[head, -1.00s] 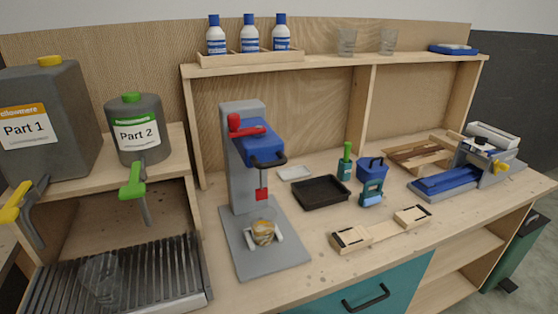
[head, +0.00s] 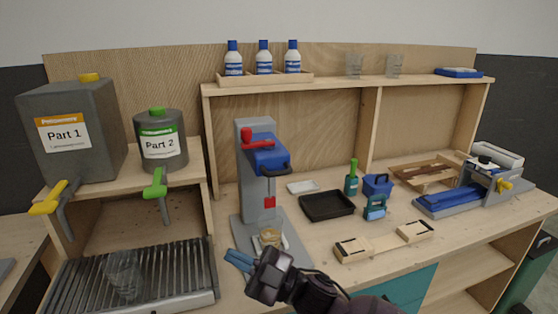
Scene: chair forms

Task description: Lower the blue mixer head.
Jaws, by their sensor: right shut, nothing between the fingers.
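A clear cup with tan contents (head: 270,238) stands below on the grey base (head: 297,252), and the paddle is above the cup. My right gripper (head: 238,261) comes in from the bottom right, shut and empty, with blue fingertips in front of the mixer base, well below the head. My left gripper is not in view.
A slatted drip tray (head: 180,283) with a clear cup (head: 124,274) is at left under the Part 1 (head: 75,135) and Part 2 (head: 160,143) containers. A black tray (head: 327,206) and a wooden form (head: 385,241) lie right of the mixer.

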